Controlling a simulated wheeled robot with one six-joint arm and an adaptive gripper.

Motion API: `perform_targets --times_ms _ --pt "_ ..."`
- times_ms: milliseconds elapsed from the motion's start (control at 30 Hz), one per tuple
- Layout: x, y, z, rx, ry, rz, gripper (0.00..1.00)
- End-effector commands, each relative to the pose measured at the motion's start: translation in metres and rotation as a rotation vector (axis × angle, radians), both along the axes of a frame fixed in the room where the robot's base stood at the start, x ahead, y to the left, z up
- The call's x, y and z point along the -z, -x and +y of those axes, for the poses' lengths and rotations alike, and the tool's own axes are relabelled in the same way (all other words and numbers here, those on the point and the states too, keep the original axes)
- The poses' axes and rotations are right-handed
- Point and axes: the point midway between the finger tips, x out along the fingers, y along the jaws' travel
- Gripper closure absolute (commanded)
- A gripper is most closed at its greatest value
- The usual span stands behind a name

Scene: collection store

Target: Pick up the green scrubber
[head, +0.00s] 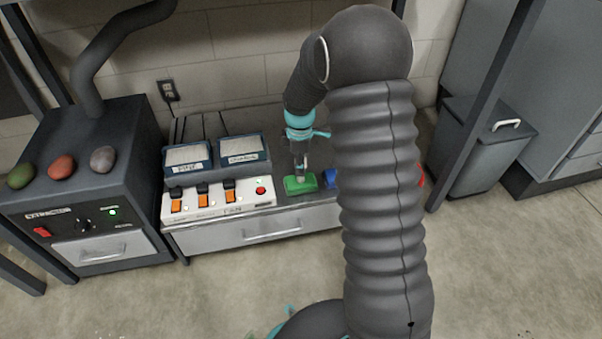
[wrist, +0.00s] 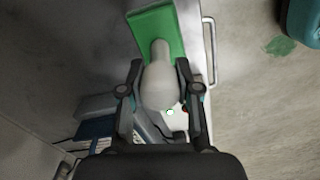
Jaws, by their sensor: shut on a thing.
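The green scrubber (head: 300,185) has a flat rectangular green base and a pale rounded handle. In the head view it is at the front of the low grey cabinet's top, just right of the switch panel. My gripper (head: 301,164) is directly above it, pointing down. In the wrist view the green scrubber (wrist: 158,27) extends up from between the fingers. My gripper (wrist: 160,90) is shut on its pale handle, one finger on each side. I cannot tell whether the base touches the cabinet top.
A white panel (head: 217,204) with orange switches stands left of the scrubber, with two labelled trays (head: 240,150) behind. A blue object (head: 330,178) is close on the right; my arm hides much beyond it. A dark machine (head: 75,190) stands left, a grey bin (head: 487,150) right.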

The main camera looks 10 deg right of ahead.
Motion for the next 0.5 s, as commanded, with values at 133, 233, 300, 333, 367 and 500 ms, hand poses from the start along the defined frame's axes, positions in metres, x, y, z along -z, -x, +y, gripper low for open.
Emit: perform_targets --times_ms 133,233,300,333,367,500 --pt "-0.007 0.0 0.0 0.0 0.0 -0.001 1.0" --pt "-0.016 -0.001 0.0 0.0 0.001 -0.002 1.0" --pt "-0.025 -0.001 0.0 0.0 0.0 -0.003 1.0" --pt "-0.03 -0.001 0.0 0.0 0.0 -0.003 1.0" --pt "-0.036 -0.001 0.0 0.0 0.0 -0.003 1.0" --pt "-0.054 0.016 -0.011 0.004 0.001 -0.002 1.0"
